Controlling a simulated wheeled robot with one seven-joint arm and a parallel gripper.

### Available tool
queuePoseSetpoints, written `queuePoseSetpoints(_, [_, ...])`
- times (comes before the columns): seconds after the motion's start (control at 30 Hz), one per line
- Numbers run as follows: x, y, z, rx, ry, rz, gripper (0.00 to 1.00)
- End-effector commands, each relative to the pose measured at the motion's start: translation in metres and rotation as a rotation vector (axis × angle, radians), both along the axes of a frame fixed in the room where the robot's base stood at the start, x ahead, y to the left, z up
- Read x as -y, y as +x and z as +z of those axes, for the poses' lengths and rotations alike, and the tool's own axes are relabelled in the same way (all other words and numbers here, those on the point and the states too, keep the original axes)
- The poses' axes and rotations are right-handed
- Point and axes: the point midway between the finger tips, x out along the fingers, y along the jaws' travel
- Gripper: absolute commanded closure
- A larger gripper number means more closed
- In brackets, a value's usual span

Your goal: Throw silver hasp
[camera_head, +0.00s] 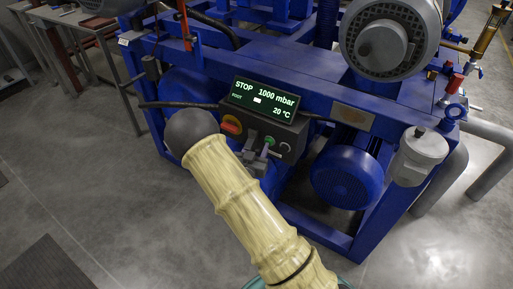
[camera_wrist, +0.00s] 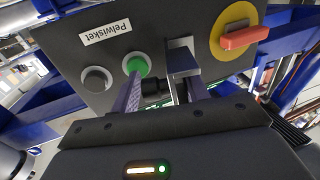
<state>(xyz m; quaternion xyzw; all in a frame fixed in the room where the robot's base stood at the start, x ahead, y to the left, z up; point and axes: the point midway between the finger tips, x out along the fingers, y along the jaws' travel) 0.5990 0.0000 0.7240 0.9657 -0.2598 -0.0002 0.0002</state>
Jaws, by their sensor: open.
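A grey, silvery bracket-like piece (camera_wrist: 180,54) stands out from the dark control box (camera_wrist: 75,50) in the wrist view, between the green button and the red-and-yellow switch; it looks like the silver hasp. My gripper (camera_wrist: 161,86) is open, its fingers pointing at the box face. A dark round knob-like part (camera_wrist: 153,88) shows between the fingers. The right finger overlaps the lower part of the silver piece, and I cannot tell whether they touch. In the head view my gripper (camera_head: 257,158) is at the front of the box, and my arm hides part of it.
The green button (camera_wrist: 137,66) and a grey button (camera_wrist: 97,79) are left of the silver piece; the red-and-yellow switch (camera_wrist: 240,34) is to its right. A display (camera_head: 264,99) reads STOP, 1000 mbar, 20 °C. Blue frame beams (camera_head: 310,228) surround the box. Grey floor (camera_head: 90,195) is open at left.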

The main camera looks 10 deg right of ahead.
Motion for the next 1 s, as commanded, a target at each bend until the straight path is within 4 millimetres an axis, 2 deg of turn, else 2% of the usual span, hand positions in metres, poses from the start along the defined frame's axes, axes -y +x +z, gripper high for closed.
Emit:
queuePoseSetpoints(0.3, [-0.004,0.003,0.000,0.000,0.000,0.010,0.55])
queuePoseSetpoints(0.53, [-0.001,0.002,0.000,0.000,0.000,0.004,1.00])
queuePoseSetpoints(1.0, [0.012,0.002,0.000,0.000,-0.001,-0.053,1.00])
